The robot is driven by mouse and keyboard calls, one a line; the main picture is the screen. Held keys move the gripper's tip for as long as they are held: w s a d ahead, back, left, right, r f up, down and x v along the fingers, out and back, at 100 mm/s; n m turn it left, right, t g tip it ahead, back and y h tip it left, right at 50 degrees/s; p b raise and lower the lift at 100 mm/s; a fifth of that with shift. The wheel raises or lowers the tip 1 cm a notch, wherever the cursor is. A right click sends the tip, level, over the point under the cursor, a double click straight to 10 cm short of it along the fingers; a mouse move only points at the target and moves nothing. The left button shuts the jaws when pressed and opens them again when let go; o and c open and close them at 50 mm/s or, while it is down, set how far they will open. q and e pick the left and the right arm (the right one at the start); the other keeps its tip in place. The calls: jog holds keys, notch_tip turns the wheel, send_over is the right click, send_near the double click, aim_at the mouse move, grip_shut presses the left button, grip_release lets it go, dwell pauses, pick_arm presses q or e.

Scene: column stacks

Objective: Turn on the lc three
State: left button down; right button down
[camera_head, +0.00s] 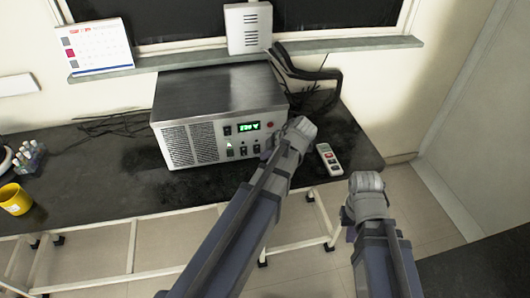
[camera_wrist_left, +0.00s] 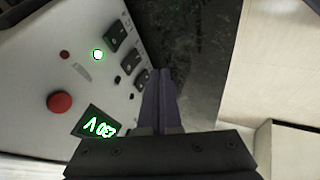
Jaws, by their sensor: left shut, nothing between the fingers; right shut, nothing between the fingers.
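A grey metal unit (camera_head: 220,85) with a dark top stands on the black bench. Its front has a lit green display (camera_head: 249,126), which in the left wrist view (camera_wrist_left: 98,128) shows digits and a V. No label "lc three" is readable. My left gripper (camera_wrist_left: 160,73) is shut and empty, its tips close to the lowest switch; contact is unclear. My right gripper (camera_head: 348,226) is shut and empty, off the bench front.
A light handheld device (camera_head: 328,158) lies on the bench right of the unit. A yellow mug (camera_head: 15,199) and a rack of small bottles (camera_head: 29,158) stand at the left. Cables (camera_head: 315,90) hang behind. The bench left of the unit is mostly clear.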

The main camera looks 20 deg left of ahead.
pick_arm(q)
jog(key=p+v, duration=0.5)
jog(key=v, duration=0.3)
jog(key=shift+p, duration=0.35)
jog(key=shift+f, duration=0.2)
jog(key=shift+s+d+f+b, duration=0.1)
jog(key=shift+s+f+b, duration=0.05)
jog(key=shift+f+b, duration=0.4)
